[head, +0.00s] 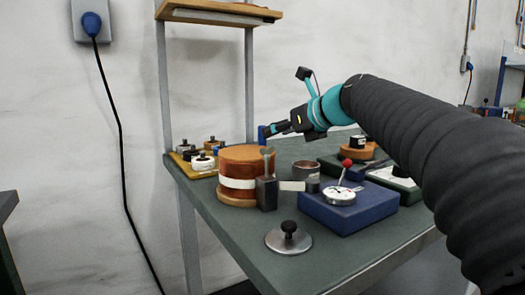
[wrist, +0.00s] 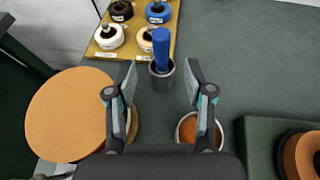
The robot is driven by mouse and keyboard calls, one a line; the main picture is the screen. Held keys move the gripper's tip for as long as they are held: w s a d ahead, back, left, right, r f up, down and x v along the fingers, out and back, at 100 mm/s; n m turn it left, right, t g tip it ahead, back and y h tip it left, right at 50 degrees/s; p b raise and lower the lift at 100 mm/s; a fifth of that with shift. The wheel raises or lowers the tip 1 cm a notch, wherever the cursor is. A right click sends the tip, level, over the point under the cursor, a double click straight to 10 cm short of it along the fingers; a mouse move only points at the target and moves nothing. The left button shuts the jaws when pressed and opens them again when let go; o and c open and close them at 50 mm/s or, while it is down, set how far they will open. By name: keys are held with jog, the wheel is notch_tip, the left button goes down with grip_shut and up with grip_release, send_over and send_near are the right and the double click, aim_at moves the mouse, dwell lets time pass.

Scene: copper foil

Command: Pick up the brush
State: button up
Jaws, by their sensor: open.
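The brush, seen as an upright blue handle (wrist: 161,45), stands in a small dark grey cup (wrist: 162,79) in the wrist view. Its lower end is hidden inside the cup. In the head view a blue piece, apparently the handle (head: 263,134), shows just left of my gripper's tip; the cup is hidden behind the copper roll. My gripper (wrist: 161,78) is open and empty, with one finger on each side of the cup and handle in the picture. My gripper (head: 272,130) also shows in the head view, reaching left above the table. I see no contact with the brush.
A copper roll (head: 243,163) with a wooden top (wrist: 70,115) stands close on the left. A metal cup (wrist: 183,128) is near the right finger. A yellow board (wrist: 110,50) with several knobbed pieces lies beyond. A blue box (head: 345,213) with a gauge sits nearer the front.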

jog(key=shift+x, duration=3.6)
grip_shut()
